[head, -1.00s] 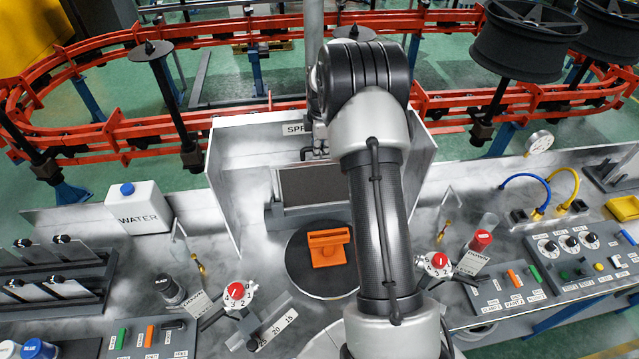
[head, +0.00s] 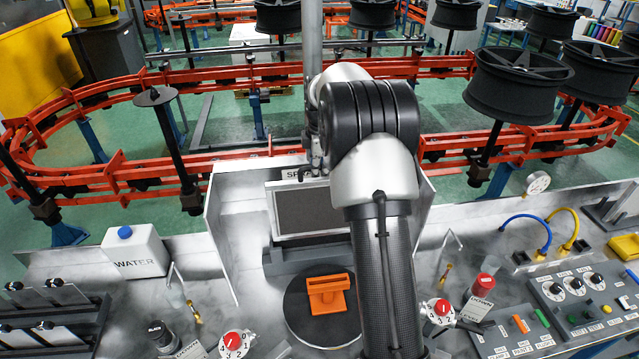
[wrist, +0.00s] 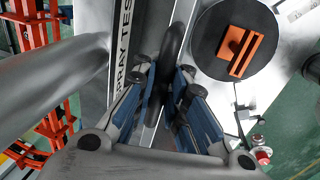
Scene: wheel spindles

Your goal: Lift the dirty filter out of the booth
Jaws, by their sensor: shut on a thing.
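The dirty filter (head: 302,211) is a dark grey panel in a light frame. It is upright in front of the back wall of the spray booth (head: 222,232), its lower edge just above or at a dark holder (head: 283,262). My arm hides its right part. My gripper (wrist: 169,85) is shut on a dark curved part, which looks like the filter's handle, seen between the fingers in the wrist view. In the head view the gripper is mostly hidden behind my arm, above the filter's top edge.
An orange part (head: 327,294) sits on a black turntable (head: 300,318) in front of the filter. The "SPRAY TEST" panel (wrist: 122,50) is close to the fingers. A red conveyor rail (head: 240,166) runs behind the booth. A water container (head: 134,250) stands left.

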